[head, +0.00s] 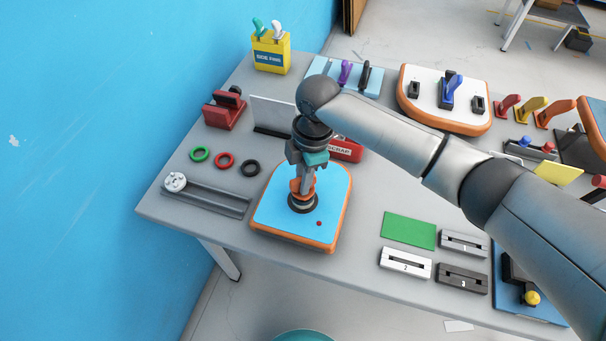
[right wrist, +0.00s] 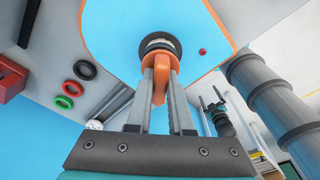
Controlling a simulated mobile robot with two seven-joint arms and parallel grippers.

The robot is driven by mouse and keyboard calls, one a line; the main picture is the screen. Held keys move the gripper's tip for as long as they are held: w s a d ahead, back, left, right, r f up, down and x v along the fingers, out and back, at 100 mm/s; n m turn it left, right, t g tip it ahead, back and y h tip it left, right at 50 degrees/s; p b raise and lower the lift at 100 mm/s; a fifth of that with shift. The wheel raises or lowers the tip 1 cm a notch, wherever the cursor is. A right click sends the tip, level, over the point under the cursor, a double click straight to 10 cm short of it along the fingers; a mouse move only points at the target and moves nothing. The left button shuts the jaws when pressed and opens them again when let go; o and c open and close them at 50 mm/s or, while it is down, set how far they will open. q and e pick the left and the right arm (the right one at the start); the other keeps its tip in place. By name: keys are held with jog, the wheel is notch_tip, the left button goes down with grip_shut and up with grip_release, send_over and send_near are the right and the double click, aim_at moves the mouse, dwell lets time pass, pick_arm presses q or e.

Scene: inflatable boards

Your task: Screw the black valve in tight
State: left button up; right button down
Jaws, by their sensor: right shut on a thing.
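The blue board (head: 275,215) with an orange rim lies flat near the table's front left. The black valve (head: 303,203) sits on it, with a pale ring around its middle; it also shows in the right wrist view (right wrist: 158,42). My right gripper (head: 302,187) points down over the valve and is shut on an orange tool (right wrist: 160,82). The tool stands upright and its lower end meets the valve. The exact fit and the valve's thread are hidden. My left gripper (right wrist: 211,100) shows small in the right wrist view, its fingers apart and empty.
Green (head: 200,154), red (head: 224,159) and black (head: 250,168) rings lie left of the board. A grey tray (head: 215,201) with a white round piece (head: 175,182) lies beside it. A red scrap box (head: 345,149) is close behind my right gripper. Numbered slotted blocks (head: 405,264) lie to the right.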

jog(key=shift+r+m+p, duration=0.1)
jog(key=shift+m+p, duration=1)
jog(key=shift+p, duration=0.1)
jog(key=shift+m+t+p, duration=0.3)
jog(key=shift+m+p, duration=0.4)
jog(key=shift+p, duration=0.1)
jog(key=shift+m+p, duration=0.8)
jog(key=shift+p, duration=0.05)
jog(key=shift+m, duration=0.3)
jog(key=shift+p, duration=0.3)
